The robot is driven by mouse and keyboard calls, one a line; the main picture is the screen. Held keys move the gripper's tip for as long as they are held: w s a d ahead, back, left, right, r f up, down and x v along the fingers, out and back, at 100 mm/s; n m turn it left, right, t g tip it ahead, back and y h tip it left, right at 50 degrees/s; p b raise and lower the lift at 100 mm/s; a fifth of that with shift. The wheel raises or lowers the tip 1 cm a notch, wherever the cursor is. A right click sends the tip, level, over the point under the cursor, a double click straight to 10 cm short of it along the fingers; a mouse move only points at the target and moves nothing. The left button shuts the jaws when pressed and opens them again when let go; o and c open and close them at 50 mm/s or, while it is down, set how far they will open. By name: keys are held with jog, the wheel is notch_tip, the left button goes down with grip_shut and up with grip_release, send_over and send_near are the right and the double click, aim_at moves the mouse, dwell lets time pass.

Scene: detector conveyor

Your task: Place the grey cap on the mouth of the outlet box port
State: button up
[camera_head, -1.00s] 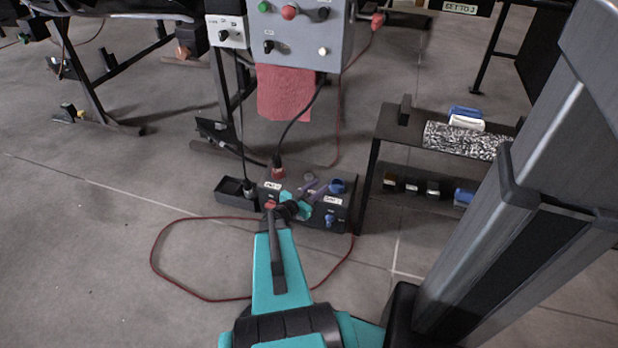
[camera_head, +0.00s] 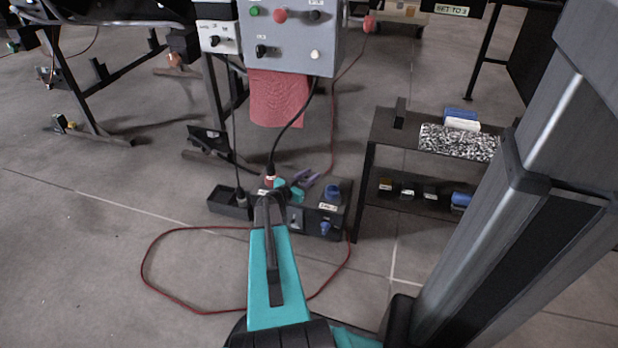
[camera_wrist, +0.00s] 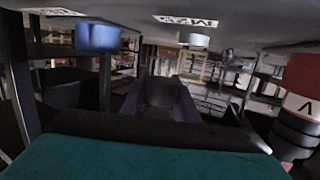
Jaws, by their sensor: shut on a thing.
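The dark outlet box (camera_head: 338,208) sits on the floor, with a blue cap (camera_head: 332,191) on top and a blue fitting (camera_head: 325,228) on its front. My gripper (camera_head: 306,180) shows purple fingers above the back of the box. In the wrist view its fingers (camera_wrist: 162,100) are closed around a dim grey piece (camera_wrist: 163,90), which looks like the grey cap; its edges are hard to make out. In that view the box's underlit surface spans the top, with the blue cap (camera_wrist: 97,38) and a pale round piece (camera_wrist: 195,40). My arm hides the box's left part.
A black plug with a red band (camera_head: 270,180) and cable rises from the box. A small dark tray (camera_head: 228,203) lies to its left. A shelf unit (camera_head: 395,150) stands close on the right. A red cable (camera_head: 150,250) loops on the floor.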

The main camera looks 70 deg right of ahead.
jog(key=shift+w+d+f+b, duration=0.1)
jog(key=shift+w+d+b, duration=0.2)
jog(key=shift+d, duration=0.45)
jog(key=shift+w+d+f+b, duration=0.15)
jog(key=shift+w+d, duration=0.25)
jog(key=shift+d, duration=0.35)
jog(key=shift+w+d+r+b, duration=0.1)
jog(key=shift+w+d+b, duration=0.2)
jog(key=shift+d, duration=0.45)
jog(key=shift+f, duration=0.15)
jog(key=shift+f+b, duration=1.2)
jog(key=shift+f, duration=0.5)
jog(key=o, duration=1)
jog(key=shift+w+a+r, duration=0.15)
jog(key=shift+a, duration=0.2)
jog(key=p+v, duration=0.4)
jog(key=v, duration=0.7)
jog(key=shift+a, duration=0.2)
